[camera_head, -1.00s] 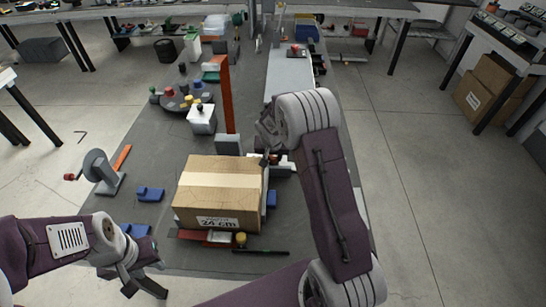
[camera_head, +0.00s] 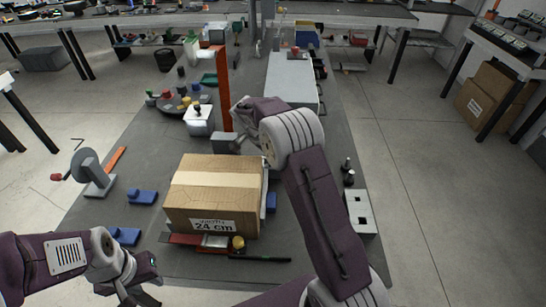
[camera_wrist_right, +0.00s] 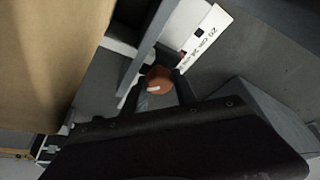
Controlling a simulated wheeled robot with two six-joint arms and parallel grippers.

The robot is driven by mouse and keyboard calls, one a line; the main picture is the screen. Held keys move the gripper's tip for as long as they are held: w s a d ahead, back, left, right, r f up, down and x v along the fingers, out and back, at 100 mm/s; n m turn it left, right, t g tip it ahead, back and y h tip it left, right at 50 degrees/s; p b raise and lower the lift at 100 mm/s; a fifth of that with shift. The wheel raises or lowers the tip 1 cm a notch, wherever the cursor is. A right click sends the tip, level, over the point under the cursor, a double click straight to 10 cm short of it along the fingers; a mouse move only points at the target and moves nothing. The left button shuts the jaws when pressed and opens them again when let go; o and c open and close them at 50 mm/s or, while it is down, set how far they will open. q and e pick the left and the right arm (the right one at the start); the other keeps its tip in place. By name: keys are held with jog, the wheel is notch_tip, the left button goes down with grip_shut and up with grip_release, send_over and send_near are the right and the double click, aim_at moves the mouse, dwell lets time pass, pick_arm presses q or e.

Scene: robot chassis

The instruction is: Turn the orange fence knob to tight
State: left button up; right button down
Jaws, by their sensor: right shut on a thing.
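The orange knob (camera_wrist_right: 159,79) shows in the right wrist view, beside a grey rail (camera_wrist_right: 150,45). My right gripper (camera_wrist_right: 162,88) has its dark fingers on both sides of the knob and is shut on it. A white marker stripe shows at the knob's lower left. A white scale strip (camera_wrist_right: 207,37) with numbers, 20 and 24 among them, lies past the knob, with a small red mark near it. In the head view my right arm and the carton hide the knob and the right fingertips. My left gripper (camera_head: 138,296) is empty at the bottom edge, its fingers apart and partly cut off.
A cardboard carton (camera_head: 212,192) marked 24 cm stands on the dark bench, left of my right arm. An orange-red post (camera_head: 224,90) rises behind it. Blue blocks (camera_head: 142,196) and a grey crank device (camera_head: 92,172) are at left. A square-holed plate (camera_head: 359,211) lies at right.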

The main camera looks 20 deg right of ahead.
jog(key=shift+r+m+g+p, duration=0.15)
jog(key=shift+m+g+p, duration=0.35)
jog(key=shift+m, duration=0.6)
jog(key=c, duration=1.1)
grip_release()
jog(key=shift+o, duration=0.5)
jog(key=shift+f, duration=0.2)
jog(key=shift+s, duration=0.1)
